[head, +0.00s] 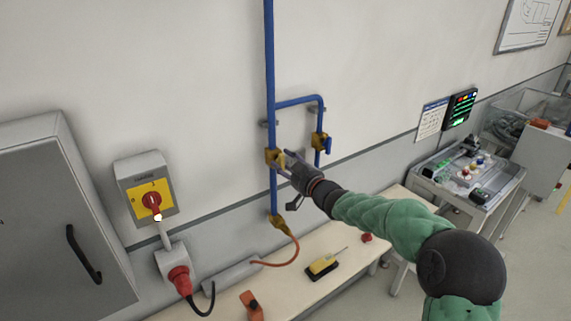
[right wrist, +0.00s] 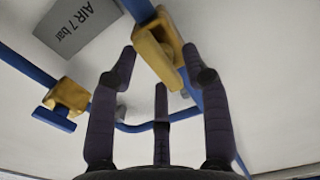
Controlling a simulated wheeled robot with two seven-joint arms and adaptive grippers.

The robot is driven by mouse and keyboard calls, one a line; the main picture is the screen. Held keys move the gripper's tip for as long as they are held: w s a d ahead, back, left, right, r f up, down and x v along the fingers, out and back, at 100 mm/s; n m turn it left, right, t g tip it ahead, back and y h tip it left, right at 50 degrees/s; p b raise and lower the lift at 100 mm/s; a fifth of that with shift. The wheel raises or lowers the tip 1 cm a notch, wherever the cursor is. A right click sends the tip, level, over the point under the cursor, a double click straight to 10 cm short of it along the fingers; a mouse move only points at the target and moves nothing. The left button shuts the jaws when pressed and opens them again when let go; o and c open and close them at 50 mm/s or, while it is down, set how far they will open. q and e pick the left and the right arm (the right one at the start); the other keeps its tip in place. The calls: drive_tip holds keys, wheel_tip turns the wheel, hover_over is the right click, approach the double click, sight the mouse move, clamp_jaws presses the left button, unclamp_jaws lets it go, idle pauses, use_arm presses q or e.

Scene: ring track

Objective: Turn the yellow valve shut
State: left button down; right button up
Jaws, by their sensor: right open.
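The yellow valve (head: 271,156) sits on the vertical blue pipe on the wall, left of my right gripper in the head view. In the right wrist view the yellow valve (right wrist: 148,48) shows its yellow lever lying roughly along the blue pipe. My right gripper (head: 286,162) is open, with its dark fingers close in front of the valve. In the right wrist view the lever end lies between the outer fingertips; I cannot tell whether any finger touches it. My left gripper is not in view.
A second valve with a blue handle (head: 321,141) is on the side loop, close right of the gripper. A switch box (head: 146,188) and grey cabinet (head: 60,215) are left. Below, a bench (head: 345,262) holds a yellow tool (head: 322,265). An "AIR 7 bar" sign (right wrist: 78,25) is near.

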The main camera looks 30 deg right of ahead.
drive_tip(key=shift+c, duration=0.3)
clamp_jaws()
